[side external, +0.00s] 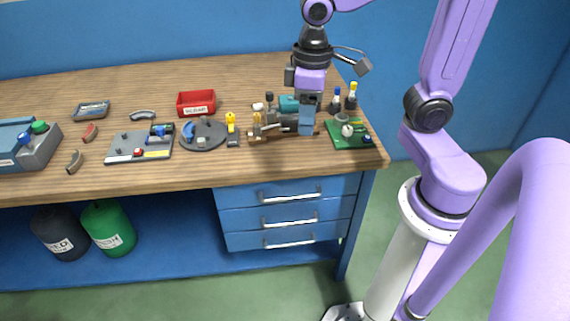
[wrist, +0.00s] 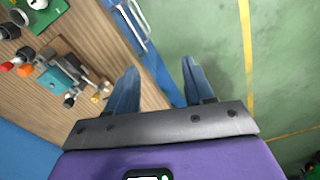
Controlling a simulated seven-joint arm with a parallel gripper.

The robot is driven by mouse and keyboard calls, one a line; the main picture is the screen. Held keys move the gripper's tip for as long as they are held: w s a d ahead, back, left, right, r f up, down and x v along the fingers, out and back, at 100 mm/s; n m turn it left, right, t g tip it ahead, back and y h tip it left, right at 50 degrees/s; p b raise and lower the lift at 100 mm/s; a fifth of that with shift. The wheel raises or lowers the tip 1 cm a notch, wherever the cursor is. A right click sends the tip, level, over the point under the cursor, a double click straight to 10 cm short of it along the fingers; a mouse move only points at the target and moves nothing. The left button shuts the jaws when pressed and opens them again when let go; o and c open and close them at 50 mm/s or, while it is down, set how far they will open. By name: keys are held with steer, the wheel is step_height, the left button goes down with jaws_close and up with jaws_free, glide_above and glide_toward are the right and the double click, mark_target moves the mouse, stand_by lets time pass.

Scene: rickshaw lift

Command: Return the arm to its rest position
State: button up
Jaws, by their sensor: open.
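My gripper (side external: 306,127) points down near the right end of the wooden workbench (side external: 350,168), in front of a teal block (side external: 288,104) and a brown fixture (side external: 268,128) in the side view. It hides part of the fixture. Whether it touches anything there is unclear. In the wrist view my two blue fingers (wrist: 160,82) are spread apart with nothing between them. Between and beyond them are the bench's front edge and green floor. The teal block (wrist: 56,80) lies left of the fingers in that view.
A green board (side external: 347,140) and small bottles (side external: 336,102) stand right of my gripper. A red scrap bin (side external: 196,104), a round grey tray (side external: 203,138) and a grey board (side external: 125,148) lie left. Blue drawers (side external: 285,215) are below. Floor in front is clear.

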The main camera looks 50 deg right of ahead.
steer(key=s+f+n, duration=0.3)
steer(key=s+n, duration=0.3)
steer(key=s, duration=0.6)
steer(key=shift+s+n, duration=0.2)
steer(key=shift+n, duration=0.2)
steer(key=shift+w+a, duration=0.1)
steer(key=shift+c, duration=0.4)
stand_by(0.4)
